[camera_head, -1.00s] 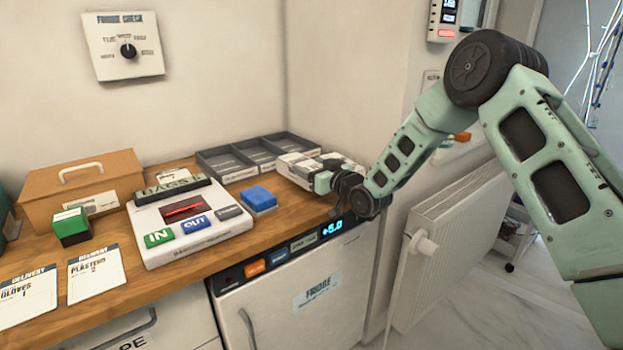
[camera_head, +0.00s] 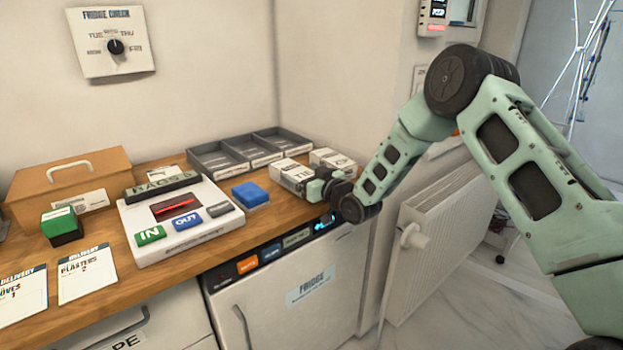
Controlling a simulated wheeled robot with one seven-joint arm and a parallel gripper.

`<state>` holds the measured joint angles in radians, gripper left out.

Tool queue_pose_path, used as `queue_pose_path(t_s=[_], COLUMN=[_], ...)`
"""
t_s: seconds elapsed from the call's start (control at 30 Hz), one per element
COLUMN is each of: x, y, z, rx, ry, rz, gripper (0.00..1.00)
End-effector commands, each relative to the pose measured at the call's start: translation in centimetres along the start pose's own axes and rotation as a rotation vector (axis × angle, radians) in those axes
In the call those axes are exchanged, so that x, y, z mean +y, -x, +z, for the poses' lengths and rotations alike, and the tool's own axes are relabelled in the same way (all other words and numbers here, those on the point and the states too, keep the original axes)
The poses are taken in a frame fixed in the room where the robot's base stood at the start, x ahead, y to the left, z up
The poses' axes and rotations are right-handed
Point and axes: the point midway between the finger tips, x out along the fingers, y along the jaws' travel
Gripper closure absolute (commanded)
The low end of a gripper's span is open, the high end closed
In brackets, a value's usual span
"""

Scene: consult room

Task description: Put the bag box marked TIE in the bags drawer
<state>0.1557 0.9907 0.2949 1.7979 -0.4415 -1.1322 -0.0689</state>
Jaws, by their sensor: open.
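A white box marked TIE (camera_head: 290,174) lies on the wooden counter, right of the blue block and in front of the grey tray. My gripper (camera_head: 313,186) is open, low over the counter at the box's near right end. I cannot tell whether its fingers are around or just beside the box. A second white box (camera_head: 333,160) sits behind and to the right. A drawer front (camera_head: 170,335) shows at the bottom left, closed, with a handle and a label cut off to "PE". No drawer marked bags can be made out.
The grey compartment tray (camera_head: 205,163) stands against the wall. A white panel (camera_head: 150,240) with IN and OUT buttons and a BAGS sign, a blue block (camera_head: 250,195), a wooden box (camera_head: 95,175) and delivery cards (camera_head: 88,273) fill the counter. A fridge (camera_head: 285,315) is below; a radiator (camera_head: 440,245) stands right.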

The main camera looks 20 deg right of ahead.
Motion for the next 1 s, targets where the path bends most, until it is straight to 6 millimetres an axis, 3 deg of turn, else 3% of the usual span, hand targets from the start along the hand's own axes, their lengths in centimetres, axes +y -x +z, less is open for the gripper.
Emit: queue_pose_path(t_s=[0.17, 0.7, 1.0], x=[0.1, 0.6, 0.6], y=[1.1, 13.2, 17.0], z=[0.4, 0.8, 0.7], rx=[-0.003, -0.002, 0.000], ry=[0.000, -0.001, 0.000], rz=[0.001, 0.001, 0.001], gripper=[0.15, 0.15, 0.15])
